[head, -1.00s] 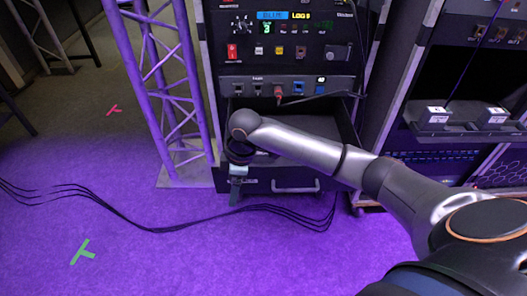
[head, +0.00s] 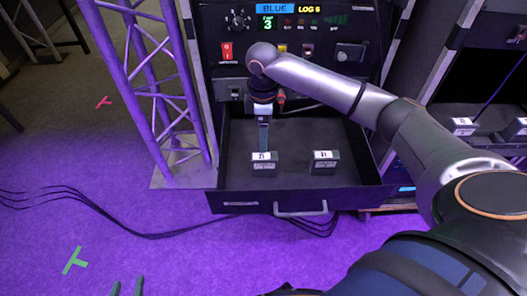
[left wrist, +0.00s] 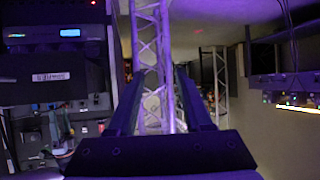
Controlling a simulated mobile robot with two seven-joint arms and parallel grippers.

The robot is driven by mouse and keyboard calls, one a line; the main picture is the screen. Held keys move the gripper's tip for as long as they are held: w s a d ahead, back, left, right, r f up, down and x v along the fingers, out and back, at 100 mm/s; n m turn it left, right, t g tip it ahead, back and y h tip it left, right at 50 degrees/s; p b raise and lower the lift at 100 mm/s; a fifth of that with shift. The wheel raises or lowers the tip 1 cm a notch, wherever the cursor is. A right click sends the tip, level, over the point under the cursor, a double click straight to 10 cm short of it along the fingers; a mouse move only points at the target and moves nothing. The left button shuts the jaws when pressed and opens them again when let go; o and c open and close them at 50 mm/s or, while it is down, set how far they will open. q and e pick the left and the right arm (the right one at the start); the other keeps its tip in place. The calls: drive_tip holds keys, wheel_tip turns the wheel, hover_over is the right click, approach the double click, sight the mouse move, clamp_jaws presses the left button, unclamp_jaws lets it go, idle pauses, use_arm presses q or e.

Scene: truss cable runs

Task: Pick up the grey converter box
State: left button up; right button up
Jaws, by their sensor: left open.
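Two small dark grey boxes with white labelled tops lie in the open drawer (head: 232,202): a left box (head: 264,170) and a right box (head: 325,168). I cannot tell which one is the converter box. My right gripper (head: 263,145) points down over the drawer, just behind and above the left box; it is seen edge-on, so its jaw gap and any contact are unclear. My left gripper (head: 127,286) shows only its fingertips at the bottom left edge, apart and empty, far from the drawer. Its open fingers also show in the left wrist view (left wrist: 158,100).
The equipment rack (head: 350,55) with switches and displays stands above the drawer. A purple-lit truss (head: 150,95) stands close to its left. More labelled boxes sit on a shelf at the right (head: 463,127).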

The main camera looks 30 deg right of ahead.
sight(264, 156)
drive_tip(key=shift+w+f, duration=0.1)
wheel_tip(264, 156, down, 7)
drive_tip(key=shift+r+b, duration=0.2)
drive_tip(key=shift+b, duration=1)
drive_tip(key=shift+f, duration=0.35)
drive_tip(key=f, duration=0.1)
drive_tip(key=f+b, duration=0.1)
drive_tip(key=f, duration=0.1)
drive_tip(key=f+b, duration=0.1)
drive_tip(key=f, duration=0.1)
drive_tip(key=shift+d, duration=0.25)
use_arm(q)
wheel_tip(264, 156, up, 26)
drive_tip(key=w+d+m+t+h, duration=0.1)
drive_tip(key=m+t+h, duration=0.5)
drive_tip(key=t, duration=0.4)
drive_tip(key=shift+d+h, duration=0.2)
drive_tip(key=shift+h, duration=0.3)
use_arm(e)
drive_tip(key=shift+c, duration=0.2)
clamp_jaws()
drive_tip(key=shift+r, duration=0.1)
